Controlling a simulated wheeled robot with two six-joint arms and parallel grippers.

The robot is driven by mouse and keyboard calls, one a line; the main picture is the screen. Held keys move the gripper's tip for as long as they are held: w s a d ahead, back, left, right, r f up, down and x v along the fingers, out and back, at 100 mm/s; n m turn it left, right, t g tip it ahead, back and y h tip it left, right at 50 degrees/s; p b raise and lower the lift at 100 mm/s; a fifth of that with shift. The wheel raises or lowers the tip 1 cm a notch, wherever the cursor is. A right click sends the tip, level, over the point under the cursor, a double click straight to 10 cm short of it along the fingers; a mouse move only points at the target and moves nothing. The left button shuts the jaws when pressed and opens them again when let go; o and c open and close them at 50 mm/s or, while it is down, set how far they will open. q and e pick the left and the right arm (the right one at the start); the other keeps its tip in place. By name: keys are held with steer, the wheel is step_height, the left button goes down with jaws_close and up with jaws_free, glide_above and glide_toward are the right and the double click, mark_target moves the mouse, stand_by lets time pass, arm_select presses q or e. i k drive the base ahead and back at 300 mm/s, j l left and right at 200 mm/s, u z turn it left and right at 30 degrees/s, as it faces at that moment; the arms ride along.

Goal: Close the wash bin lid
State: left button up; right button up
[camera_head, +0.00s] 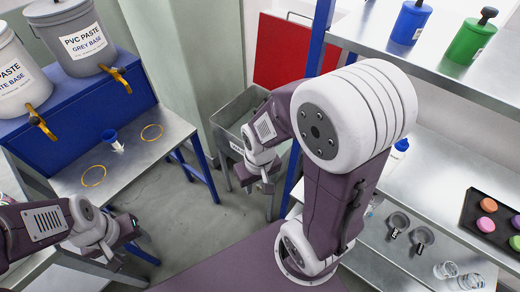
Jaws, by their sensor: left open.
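The wash bin (226,128) looks like a grey metal tub on legs, with a white label on its front, in the middle of the head view. Its top appears open on the visible left side. A red panel (282,50) stands upright behind it and looks like the raised lid; the hinge is hidden. My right gripper (262,181) hangs in front of the bin, and its arm hides the bin's right part. I cannot tell whether it touches the bin or how its jaws stand. My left gripper (130,232) is open, low at the left, well away from the bin.
A metal table (130,178) with a blue cup and yellow rings stands at left, below two paste buckets on a blue stand. Shelves (455,175) with bottles, cups and a dark tray fill the right. A blue post (318,35) rises near the bin. Floor shows between.

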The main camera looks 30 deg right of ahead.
mark_target(282, 51)
steer(key=z, duration=1.4)
